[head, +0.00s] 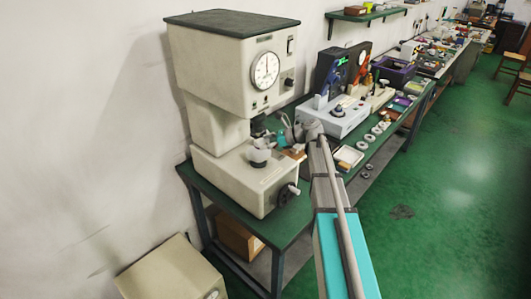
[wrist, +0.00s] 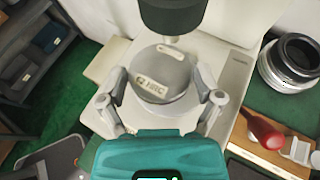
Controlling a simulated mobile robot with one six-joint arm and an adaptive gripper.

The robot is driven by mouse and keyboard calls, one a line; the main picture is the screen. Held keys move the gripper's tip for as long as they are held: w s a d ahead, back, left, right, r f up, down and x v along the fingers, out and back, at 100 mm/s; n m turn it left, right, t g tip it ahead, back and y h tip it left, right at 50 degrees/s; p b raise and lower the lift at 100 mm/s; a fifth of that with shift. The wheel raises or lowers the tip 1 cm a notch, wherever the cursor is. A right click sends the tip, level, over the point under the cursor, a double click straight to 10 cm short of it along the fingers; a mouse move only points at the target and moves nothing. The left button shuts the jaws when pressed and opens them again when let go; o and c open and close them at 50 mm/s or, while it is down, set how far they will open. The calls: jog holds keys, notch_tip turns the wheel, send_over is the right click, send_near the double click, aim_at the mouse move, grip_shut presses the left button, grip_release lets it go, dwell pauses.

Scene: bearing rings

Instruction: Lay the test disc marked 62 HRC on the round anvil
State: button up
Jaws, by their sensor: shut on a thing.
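The grey test disc (wrist: 163,72) fills the middle of the wrist view, with a mark that reads partly as "2 HRC"; its first character is unclear. The two fingers of my gripper (wrist: 160,98) are shut on it from both sides. The disc is over the base of the hardness tester (head: 235,62), below a dark round head (wrist: 172,14). In the head view my gripper (head: 276,141) reaches in beside the pale round anvil (head: 259,156).
A red-handled tool (wrist: 264,130), a wooden block (wrist: 268,158) and a dark-and-silver ring part (wrist: 292,62) lie right of the tester in the wrist view. A second instrument (head: 335,115) stands further along the bench. Several rings (head: 371,136) lie near the bench edge.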

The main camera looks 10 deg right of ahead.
aim_at(264, 154)
dwell(0.3)
jog(key=shift+w+a+f+b, duration=0.1)
jog(key=shift+w+f+b, duration=0.25)
jog(key=shift+f+b, duration=1.6)
jog(key=shift+b, duration=0.05)
jog(key=shift+f, duration=0.15)
jog(key=o, duration=1.1)
jog(key=shift+r, duration=0.2)
jog(key=p+v, duration=0.4)
jog(key=v, duration=0.8)
jog(key=shift+p, duration=0.3)
